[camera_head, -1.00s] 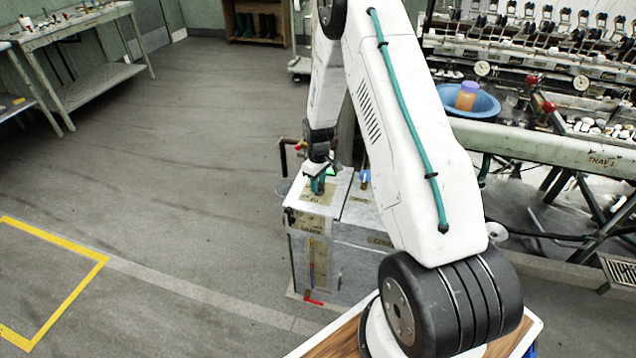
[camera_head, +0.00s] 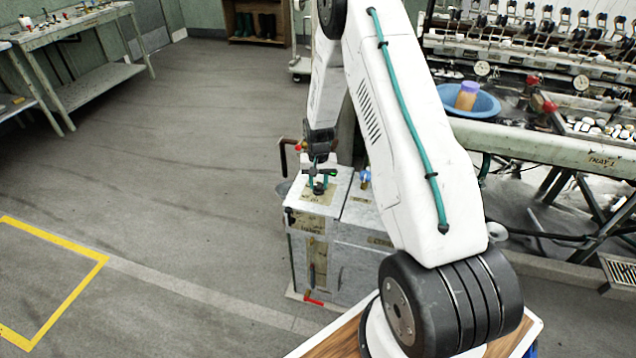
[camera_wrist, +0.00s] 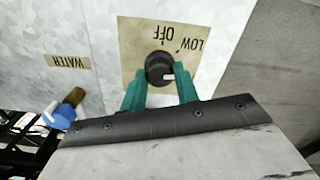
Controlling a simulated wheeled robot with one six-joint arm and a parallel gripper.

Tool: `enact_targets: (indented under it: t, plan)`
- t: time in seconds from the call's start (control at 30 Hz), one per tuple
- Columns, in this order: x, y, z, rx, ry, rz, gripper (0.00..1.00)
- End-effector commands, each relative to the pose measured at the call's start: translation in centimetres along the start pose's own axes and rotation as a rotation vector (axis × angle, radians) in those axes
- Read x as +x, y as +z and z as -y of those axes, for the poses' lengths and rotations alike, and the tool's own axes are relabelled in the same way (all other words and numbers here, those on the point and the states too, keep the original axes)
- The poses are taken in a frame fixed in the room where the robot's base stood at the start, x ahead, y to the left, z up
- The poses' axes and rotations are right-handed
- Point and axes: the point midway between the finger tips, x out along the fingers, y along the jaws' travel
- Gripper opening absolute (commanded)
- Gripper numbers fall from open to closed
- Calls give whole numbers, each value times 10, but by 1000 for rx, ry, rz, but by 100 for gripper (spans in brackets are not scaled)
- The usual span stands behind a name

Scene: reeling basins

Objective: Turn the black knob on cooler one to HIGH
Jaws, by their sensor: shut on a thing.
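A black knob (camera_wrist: 158,68) with a small white mark stands on a tan plate (camera_wrist: 190,62) on top of a grey metal cabinet (camera_head: 350,208). In the wrist view the plate reads OFF and LOW, upside down; no HIGH label shows. The white mark sits on the knob's lower right side, away from both words. My gripper (camera_wrist: 160,92) has its green fingers on either side of the knob and is shut on it. In the head view my gripper (camera_head: 319,183) points down at the knob on the cabinet's left part.
A brass and blue valve (camera_wrist: 65,108) sits beside a WATER label (camera_wrist: 68,62). A machine bench with a blue basin (camera_head: 482,104) stands to the right. The floor to the left is clear.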

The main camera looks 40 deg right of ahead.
Motion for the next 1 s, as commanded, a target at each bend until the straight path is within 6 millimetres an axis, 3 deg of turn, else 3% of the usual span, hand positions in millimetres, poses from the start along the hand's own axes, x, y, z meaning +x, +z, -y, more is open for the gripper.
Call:
enact_targets:
  t: [0.4,0.93,0.97,1.0]
  plan:
    - [1,2,-2,177,3,6,8]
    - [1,2,-2,199,3,7,8]
    - [1,2,-2,199,3,7,36]
    - [1,2,-2,198,3,7,47]
